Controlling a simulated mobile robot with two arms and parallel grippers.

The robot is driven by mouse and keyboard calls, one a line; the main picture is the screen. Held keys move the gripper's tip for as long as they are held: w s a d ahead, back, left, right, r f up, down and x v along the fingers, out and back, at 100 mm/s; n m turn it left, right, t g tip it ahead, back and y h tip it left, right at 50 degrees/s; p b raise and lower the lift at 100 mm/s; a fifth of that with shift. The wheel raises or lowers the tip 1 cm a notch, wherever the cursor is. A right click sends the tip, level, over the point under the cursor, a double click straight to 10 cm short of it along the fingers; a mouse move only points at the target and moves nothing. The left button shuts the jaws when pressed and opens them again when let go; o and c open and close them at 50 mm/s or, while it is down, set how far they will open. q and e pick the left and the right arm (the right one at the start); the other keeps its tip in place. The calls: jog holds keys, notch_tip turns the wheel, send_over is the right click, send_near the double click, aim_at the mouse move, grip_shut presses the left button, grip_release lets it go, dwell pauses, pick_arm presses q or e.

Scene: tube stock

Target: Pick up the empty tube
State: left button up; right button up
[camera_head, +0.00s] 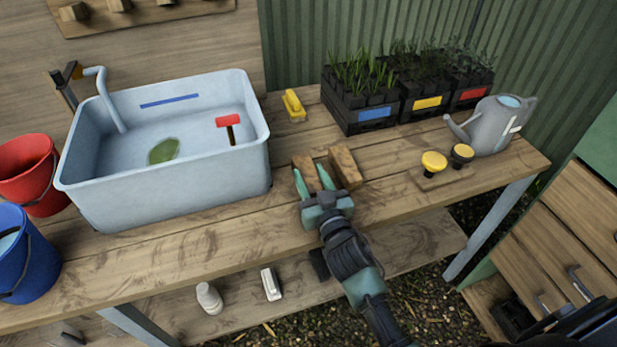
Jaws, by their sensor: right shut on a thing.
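My right gripper (311,173) comes in from below over the front middle of the bench. Its two teal fingers are around the left one of two brown wooden blocks (303,160), and the gripper is shut on it. The other wooden block (345,167) lies just to the right, outside the fingers. I cannot make out an empty tube on its own. Black trays of seedlings (364,128) with blue, yellow and red labels stand at the back right. My left gripper is not in view.
A pale blue sink (165,190) stands to the left of my gripper. A yellow-handled brush (293,105) lies behind. Red (27,178) and blue (25,260) buckets stand at far left.

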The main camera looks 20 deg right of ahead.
aim_at(311, 178)
jog(key=shift+r, duration=0.7)
notch_tip(311, 178, up, 19)
jog(key=p, duration=0.3)
jog(key=shift+f, duration=0.2)
dwell(0.7)
